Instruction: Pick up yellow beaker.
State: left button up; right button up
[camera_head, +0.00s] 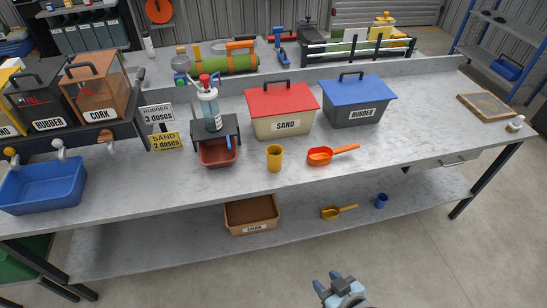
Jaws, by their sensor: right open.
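The yellow beaker (274,158) stands upright on the grey workbench (390,152), near its front edge. It is between the small red tray under the dispenser and the orange-red scoop. My right gripper (335,278) shows at the bottom of the head view, in front of the bench and well apart from the beaker. It is open, and I see nothing between its fingers. My left gripper is not in view.
An orange-red scoop (320,156) lies right of the beaker. A SAND bin (283,127) and a RUBBER bin (354,115) stand behind. The dispenser (210,110) stands left over a red tray (218,153). The lower shelf (300,222) holds a CORK box (251,229).

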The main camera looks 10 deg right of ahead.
aim_at(275, 152)
jog(key=i+j+z, duration=0.45)
jog(key=j, duration=0.15)
jog(key=i+j+z, duration=0.2)
jog(key=j, duration=0.15)
jog(key=i+j+z, duration=0.25)
jog(key=j+z, duration=0.2)
jog(key=j, duration=0.3)
